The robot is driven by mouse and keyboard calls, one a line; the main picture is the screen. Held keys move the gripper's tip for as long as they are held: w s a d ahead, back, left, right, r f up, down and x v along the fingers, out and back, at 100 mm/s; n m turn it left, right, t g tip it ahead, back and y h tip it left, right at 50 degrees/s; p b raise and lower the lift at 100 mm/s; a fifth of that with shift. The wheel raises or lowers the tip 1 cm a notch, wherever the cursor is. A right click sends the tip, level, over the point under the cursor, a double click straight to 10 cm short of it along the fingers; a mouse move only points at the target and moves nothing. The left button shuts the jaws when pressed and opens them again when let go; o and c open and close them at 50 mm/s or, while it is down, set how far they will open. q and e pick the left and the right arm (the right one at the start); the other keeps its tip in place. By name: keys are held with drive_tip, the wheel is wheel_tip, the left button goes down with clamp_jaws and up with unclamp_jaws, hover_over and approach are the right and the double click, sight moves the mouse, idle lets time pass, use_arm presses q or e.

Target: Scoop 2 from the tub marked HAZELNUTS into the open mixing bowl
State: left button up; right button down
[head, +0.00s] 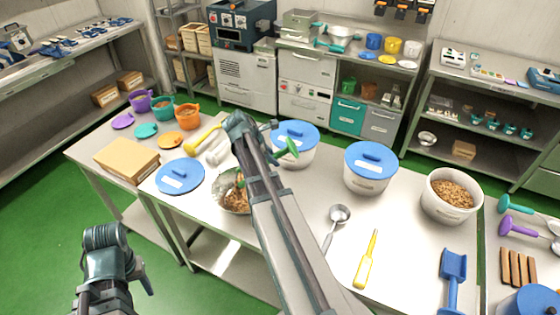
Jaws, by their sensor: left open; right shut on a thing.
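The open tub (451,194) at the right of the table holds brown nut pieces; its label is not readable. A steel mixing bowl (234,203) with brown contents stands at the middle left, partly hidden behind my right arm. My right gripper (240,124) is above the table's far side, beyond the bowl. It is shut on a tool with a green part (289,146) showing in front of a lidded tub; its grip is mostly hidden. My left gripper (108,238) is open at the lower left, over the floor and off the table.
Two tubs with blue lids, one at the back (295,138) and one at the right (371,167), stand on the table. A loose blue lid (180,176) lies left. A steel ladle (338,215), a yellow tool (367,260) and a blue scoop (453,275) lie in front. A cardboard box (127,159) sits left.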

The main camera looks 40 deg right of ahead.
drive_tip(key=w+a+r+g+h+b, duration=0.3)
drive_tip(key=w+a+r+h+b, duration=0.1)
drive_tip(key=a+r+h, duration=0.2)
drive_tip(key=shift+a+n, duration=0.3)
drive_tip(key=shift+n, duration=0.1)
idle(0.5)
wheel_tip(320, 180, up, 5)
drive_tip(key=t+y+p, duration=0.2)
drive_tip(key=y+p, duration=0.1)
drive_tip(key=p, duration=0.3)
drive_tip(key=m+t+y+p, duration=0.1)
drive_tip(key=t+y+p, duration=0.1)
drive_tip(key=y+p, duration=0.2)
drive_tip(key=t+y+p, duration=0.2)
drive_tip(key=y+p, duration=0.2)
drive_tip(key=p, duration=0.4)
